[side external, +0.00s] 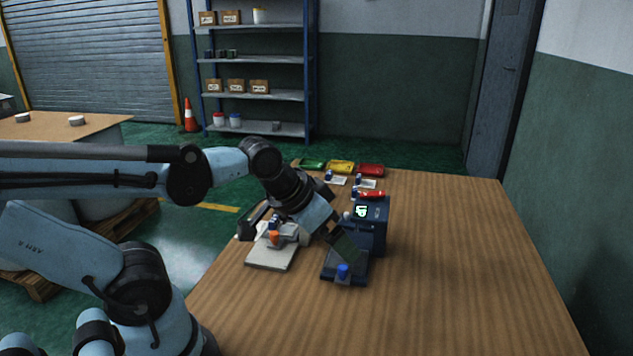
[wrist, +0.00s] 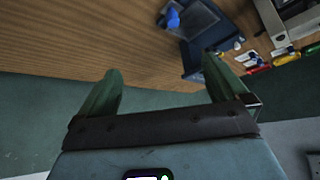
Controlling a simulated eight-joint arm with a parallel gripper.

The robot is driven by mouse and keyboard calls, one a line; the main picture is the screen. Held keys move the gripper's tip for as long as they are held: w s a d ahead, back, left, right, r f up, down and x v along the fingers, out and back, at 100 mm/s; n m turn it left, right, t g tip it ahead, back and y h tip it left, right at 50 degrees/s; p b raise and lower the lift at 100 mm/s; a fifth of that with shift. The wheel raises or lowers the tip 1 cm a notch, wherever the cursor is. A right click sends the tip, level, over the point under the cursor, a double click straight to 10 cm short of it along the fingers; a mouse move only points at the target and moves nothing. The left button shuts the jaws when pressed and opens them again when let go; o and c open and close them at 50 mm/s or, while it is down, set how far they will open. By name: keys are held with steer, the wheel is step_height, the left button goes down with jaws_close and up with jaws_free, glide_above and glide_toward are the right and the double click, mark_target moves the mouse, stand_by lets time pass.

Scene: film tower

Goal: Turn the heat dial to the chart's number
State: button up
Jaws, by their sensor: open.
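A dark blue machine (side external: 378,232) with a small lit screen (side external: 361,211) stands on the table. Its low front plate carries a blue knob (side external: 343,270); the knob also shows at the top of the wrist view (wrist: 172,18). A small pale knob (wrist: 238,44) shows beside the machine in the wrist view. I cannot tell which is the heat dial, and no chart number is legible. My gripper (side external: 343,243) is open and tilted down over the front plate, hiding part of it. In the wrist view my gripper (wrist: 160,82) has nothing between its green fingers.
A pale-based device with an orange part (side external: 274,238) stands left of the machine. Green, yellow and red packets (side external: 341,167) lie at the table's back, with small white cards (side external: 336,181) before them. A red item (side external: 370,194) is near the machine's top. The table's right side is clear.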

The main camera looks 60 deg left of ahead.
steer(key=shift+s+d+f, duration=0.1)
steer(key=shift+d+f, duration=0.1)
steer(key=shift+d, duration=0.25)
steer(key=shift+c, duration=1.1)
steer(key=shift+a+r, duration=0.1)
steer(key=shift+r, duration=0.05)
steer(key=shift+c, duration=1.3)
steer(key=w+a+r+n, duration=0.1)
steer(key=w+a, duration=0.1)
steer(key=w+a+r+n+g, duration=0.1)
steer(key=r+n, duration=0.1)
steer(key=w+a+r+n, duration=0.1)
steer(key=w+a, duration=0.1)
steer(key=shift+w+a+r+n+g+y, duration=0.25)
steer(key=shift+w+a+n+g+y, duration=0.05)
steer(key=shift+w+a+n+y, duration=0.1)
steer(key=c, duration=0.4)
steer(key=w+a+f+n+g+h, duration=0.1)
steer(key=w+a+f+n+g, duration=0.2)
steer(key=a+n, duration=0.65)
steer(key=w+a+n+g, duration=0.3)
steer(key=w+a+n, duration=0.15)
steer(key=a, duration=1.05)
steer(key=shift+c, duration=0.2)
steer(key=f, duration=1.2)
steer(key=shift+s+d+f, duration=0.1)
steer(key=shift+s+d, duration=0.1)
steer(key=shift+s, duration=0.1)
steer(key=shift+t, duration=0.3)
jaws_close()
